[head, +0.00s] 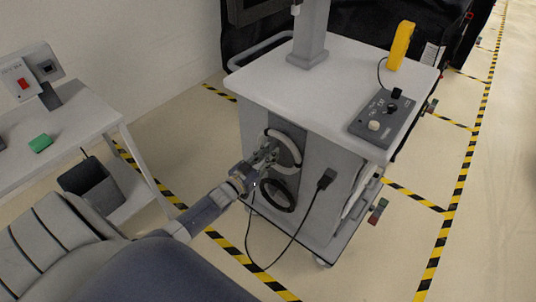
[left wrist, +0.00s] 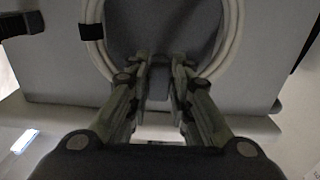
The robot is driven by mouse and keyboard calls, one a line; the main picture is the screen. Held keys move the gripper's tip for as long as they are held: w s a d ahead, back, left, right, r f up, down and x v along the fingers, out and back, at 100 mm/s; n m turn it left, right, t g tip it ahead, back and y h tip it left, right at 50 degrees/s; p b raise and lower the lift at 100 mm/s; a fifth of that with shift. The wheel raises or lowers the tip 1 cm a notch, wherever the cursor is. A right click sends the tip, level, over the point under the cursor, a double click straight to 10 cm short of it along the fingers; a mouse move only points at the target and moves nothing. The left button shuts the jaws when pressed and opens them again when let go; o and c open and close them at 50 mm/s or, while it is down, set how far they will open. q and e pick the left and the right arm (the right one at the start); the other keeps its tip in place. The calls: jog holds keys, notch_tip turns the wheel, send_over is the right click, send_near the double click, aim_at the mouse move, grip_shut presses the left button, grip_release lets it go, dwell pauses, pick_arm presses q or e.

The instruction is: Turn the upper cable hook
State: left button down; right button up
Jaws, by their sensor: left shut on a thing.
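The upper cable hook is on the side of the grey cart (head: 312,180), inside a coil of pale cable (head: 297,150). My left gripper (head: 270,153) reaches the hook from the left and hides most of it. In the left wrist view, the fingers of my left gripper (left wrist: 164,62) are close together, shut on the hook, which is hardly visible between them. The pale cable (left wrist: 97,45) curves down on both sides of the fingers there, in front of a dark grey panel (left wrist: 165,28). My right gripper is not in view.
A black cable coil (head: 278,209) hangs below the pale one. A black plug (head: 326,179) on a dangling cord is close to its right. A control box (head: 382,121) and a yellow handset (head: 401,45) are on the cart top. A white table (head: 75,150) stands at left.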

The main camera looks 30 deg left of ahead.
pick_arm(q)
jog(key=shift+f, duration=0.1)
jog(key=c, duration=1.4)
grip_release()
jog(key=shift+c, duration=0.2)
jog(key=s, duration=1.2)
jog(key=shift+a, duration=0.45)
